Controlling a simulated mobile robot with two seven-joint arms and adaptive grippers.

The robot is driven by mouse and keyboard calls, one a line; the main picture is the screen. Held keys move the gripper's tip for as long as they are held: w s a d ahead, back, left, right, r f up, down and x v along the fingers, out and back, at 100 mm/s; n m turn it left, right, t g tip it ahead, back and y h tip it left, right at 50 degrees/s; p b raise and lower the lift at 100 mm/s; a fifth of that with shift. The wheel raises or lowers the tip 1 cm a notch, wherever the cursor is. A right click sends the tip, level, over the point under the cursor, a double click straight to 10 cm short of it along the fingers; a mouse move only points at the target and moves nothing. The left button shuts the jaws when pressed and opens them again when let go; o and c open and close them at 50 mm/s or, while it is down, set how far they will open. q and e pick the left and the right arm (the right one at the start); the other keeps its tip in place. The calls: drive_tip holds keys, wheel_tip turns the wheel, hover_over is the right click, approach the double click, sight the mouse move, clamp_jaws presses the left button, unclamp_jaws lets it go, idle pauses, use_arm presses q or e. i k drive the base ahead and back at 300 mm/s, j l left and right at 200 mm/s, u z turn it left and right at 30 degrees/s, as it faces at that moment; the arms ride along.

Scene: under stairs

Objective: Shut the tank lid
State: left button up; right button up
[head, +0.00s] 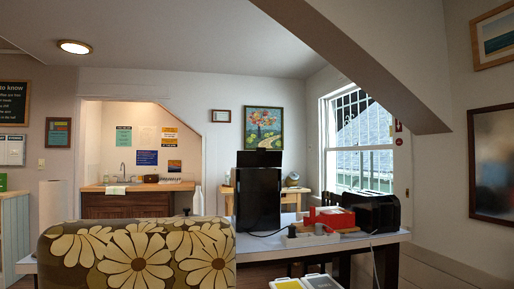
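A tall black appliance (257,199) stands on the white table, right of the picture's middle. A dark flap (259,158) stands up above its top edge; it looks like a raised lid, seen nearly face-on, so its exact angle is hard to tell. The inside of any tank under it is hidden from this low viewpoint. Neither of my grippers is in view.
A large flower-patterned rounded object (138,258) fills the lower left foreground. Right of the appliance are a red box (331,217), a white power strip (305,240) with cables and a black boxy appliance (372,213). The white tabletop (388,238) is narrow.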

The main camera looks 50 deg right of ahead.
sight(259, 158)
drive_tip(key=z, duration=1.85)
drive_tip(key=l+u, duration=0.15)
drive_tip(key=l, duration=0.9)
drive_tip(key=i+l+u, duration=0.1)
drive_tip(key=i+l, duration=0.25)
drive_tip(key=i+l+u, duration=0.1)
drive_tip(key=i+l, duration=0.25)
drive_tip(key=i+l+u, duration=0.1)
drive_tip(key=i+l, duration=0.2)
drive_tip(key=l, duration=0.25)
